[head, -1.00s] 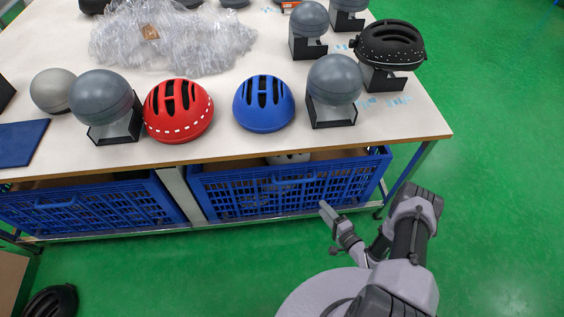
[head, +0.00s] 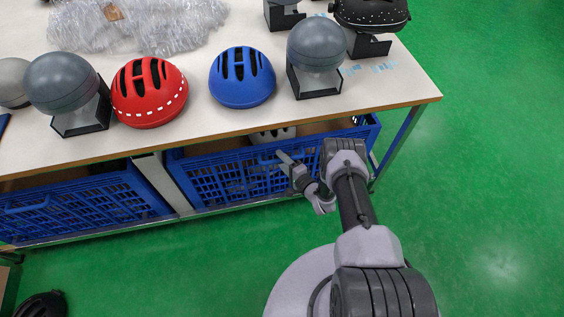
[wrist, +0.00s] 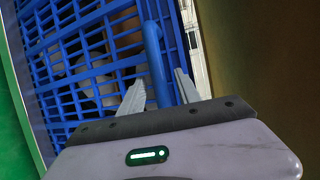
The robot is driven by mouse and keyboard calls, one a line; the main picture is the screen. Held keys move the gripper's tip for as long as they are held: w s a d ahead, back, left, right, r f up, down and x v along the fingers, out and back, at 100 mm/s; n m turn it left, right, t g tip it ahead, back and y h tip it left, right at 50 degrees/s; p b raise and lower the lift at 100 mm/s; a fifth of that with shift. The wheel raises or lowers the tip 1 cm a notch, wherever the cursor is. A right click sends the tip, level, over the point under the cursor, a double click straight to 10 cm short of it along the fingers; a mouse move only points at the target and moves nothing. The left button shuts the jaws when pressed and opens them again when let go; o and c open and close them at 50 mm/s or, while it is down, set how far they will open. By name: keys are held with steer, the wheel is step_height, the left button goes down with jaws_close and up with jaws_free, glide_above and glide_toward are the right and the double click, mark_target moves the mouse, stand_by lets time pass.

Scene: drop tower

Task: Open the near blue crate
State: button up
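The near blue crate (head: 222,182) is a slatted plastic crate under the table, on the right in the head view. Its lattice front also fills the left of the wrist view (wrist: 70,75). My gripper (head: 283,157) is at the upper part of this front. In the wrist view, its two fingers (wrist: 160,85) are open and apart. The crate's blue bar handle (wrist: 152,42) runs between them. I cannot tell whether either finger touches the handle. In the head view, my arm hides the right part of the crate front.
The table top (head: 200,128) overhangs the crate. A red helmet (head: 149,93), a blue helmet (head: 242,78) and grey head forms stand on it. A second blue crate (head: 85,207) is to the left. The green floor (head: 480,200) is clear at right.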

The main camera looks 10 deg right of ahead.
jaws_close()
stand_by(1.4)
